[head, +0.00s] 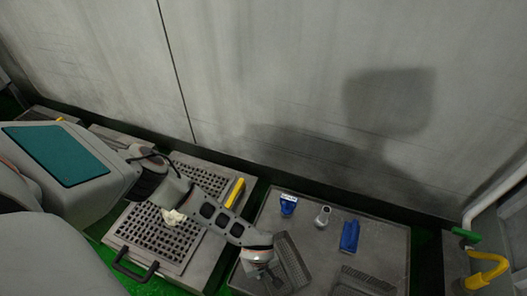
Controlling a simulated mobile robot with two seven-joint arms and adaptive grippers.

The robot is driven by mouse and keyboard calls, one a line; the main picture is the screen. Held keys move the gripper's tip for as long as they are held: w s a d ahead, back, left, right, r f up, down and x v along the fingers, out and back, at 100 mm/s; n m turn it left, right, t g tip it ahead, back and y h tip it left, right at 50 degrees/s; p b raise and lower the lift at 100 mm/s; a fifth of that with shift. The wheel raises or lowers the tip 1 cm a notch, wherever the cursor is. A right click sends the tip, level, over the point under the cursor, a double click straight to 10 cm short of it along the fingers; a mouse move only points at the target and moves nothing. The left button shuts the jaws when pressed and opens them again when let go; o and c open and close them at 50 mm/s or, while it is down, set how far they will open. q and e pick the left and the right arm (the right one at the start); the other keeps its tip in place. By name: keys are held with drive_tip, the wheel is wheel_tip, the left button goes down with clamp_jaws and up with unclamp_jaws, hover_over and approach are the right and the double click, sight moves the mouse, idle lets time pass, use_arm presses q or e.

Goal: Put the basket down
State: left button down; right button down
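My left arm reaches in from the left, and its gripper (266,275) points down over the left side of a grey tray-like table (325,240). The fingers are small and dark here, and I cannot tell whether they are open or shut. A dark grey mesh piece (293,260), possibly the basket, lies right beside the gripper. Whether the fingers touch it is unclear. A second mesh piece (365,281) is further right at the bottom edge, partly cut off. My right gripper is not in view.
On the grey table are a blue-and-white item (288,205), a silver ring-ended part (323,215) and a blue item (349,236). A perforated tray (150,225) with a black handle (134,264) and a yellow bar (235,193) is at left. A concrete wall (300,80) stands behind; yellow-green pipework (485,268) is at right.

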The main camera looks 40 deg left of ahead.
use_arm(q)
drive_tip(key=shift+w+d+r, duration=0.1)
drive_tip(key=shift+w+r, duration=0.2)
drive_tip(key=shift+r, duration=0.05)
drive_tip(key=shift+s+f, duration=0.1)
drive_tip(key=shift+f, duration=0.4)
drive_tip(key=shift+f, duration=0.2)
drive_tip(key=c, duration=2.7)
unclamp_jaws()
drive_tip(key=shift+c, duration=0.2)
drive_tip(key=o, duration=0.5)
drive_tip(key=shift+c, duration=0.2)
